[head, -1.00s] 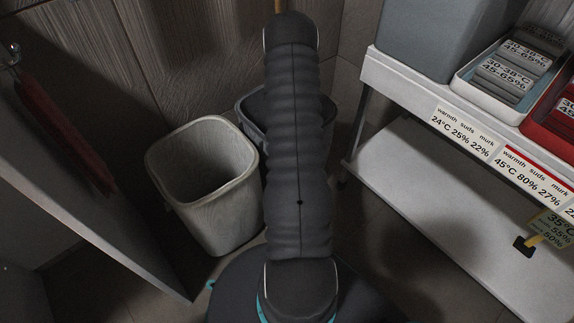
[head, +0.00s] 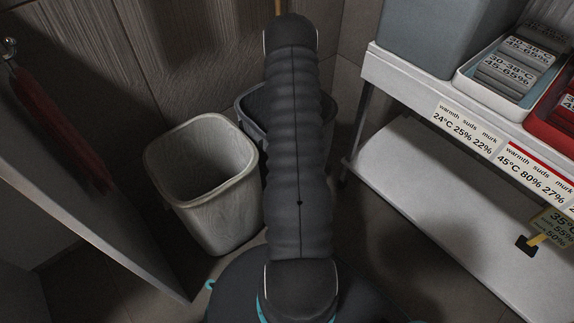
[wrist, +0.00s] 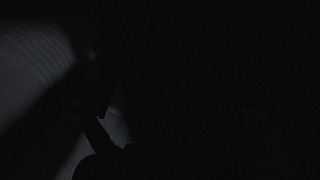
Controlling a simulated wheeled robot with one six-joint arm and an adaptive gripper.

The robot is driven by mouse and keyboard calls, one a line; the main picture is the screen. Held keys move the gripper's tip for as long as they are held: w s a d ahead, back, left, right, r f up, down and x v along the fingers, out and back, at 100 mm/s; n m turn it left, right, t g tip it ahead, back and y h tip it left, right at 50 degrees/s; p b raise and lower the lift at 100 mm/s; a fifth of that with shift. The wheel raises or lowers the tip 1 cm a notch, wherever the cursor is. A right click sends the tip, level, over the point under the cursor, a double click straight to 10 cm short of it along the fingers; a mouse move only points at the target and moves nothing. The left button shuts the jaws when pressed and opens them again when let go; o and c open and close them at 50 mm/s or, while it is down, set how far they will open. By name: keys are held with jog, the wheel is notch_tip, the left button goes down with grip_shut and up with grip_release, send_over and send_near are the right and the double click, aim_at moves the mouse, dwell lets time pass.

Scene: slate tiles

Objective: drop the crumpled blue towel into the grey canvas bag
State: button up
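A pale grey open-topped bin or bag (head: 212,218) stands on the floor left of my arm. A darker grey open container (head: 250,110) stands just behind it, partly covered by my arm. I cannot tell which one is the canvas bag. My arm reaches away over the dark container and hides my gripper in the head view. The wrist view is almost black; a dark silhouette, probably part of my gripper (wrist: 98,122), shows against a dim grey patch at left. The blue towel cannot be made out in either view, and whether the gripper holds anything is hidden.
A white shelf unit (head: 400,75) stands at right, with a blue-grey box (head: 425,35), a white tray of folded grey cloths (head: 470,90) and a red tray (head: 545,128). A panel (head: 90,220) with a hanging red cloth (head: 55,130) stands at left. Walls close off the back.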

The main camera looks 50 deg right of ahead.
jog(key=shift+r, duration=0.1)
notch_tip(320, 180, up, 13)
jog(key=p, duration=0.2)
jog(key=shift+p, duration=0.35)
dwell(0.6)
jog(key=w+a+r+t+h+p, duration=0.15)
jog(key=a+r, duration=0.25)
jog(key=r, duration=0.5)
jog(key=w+a+r+t, duration=0.15)
jog(key=a+r, duration=0.25)
jog(key=r, duration=0.5)
jog(key=w+a+r, duration=0.3)
jog(key=a+r, duration=0.1)
jog(key=r, duration=0.6)
jog(key=s+a+r+t+p, duration=0.1)
jog(key=s+a+r, duration=0.3)
jog(key=a+r, duration=0.3)
jog(key=s+a+r+p, duration=0.2)
jog(key=s+a+r, duration=0.25)
jog(key=a, duration=0.35)
jog(key=s+a+r+n+t+y+p, duration=0.1)
jog(key=s+a+r, duration=0.3)
jog(key=s+a, duration=0.4)
jog(key=s, duration=0.3)
jog(key=shift+a+r+t+p, duration=0.25)
jog(key=shift+a+t+p, duration=0.05)
jog(key=shift+a+p, duration=0.1)
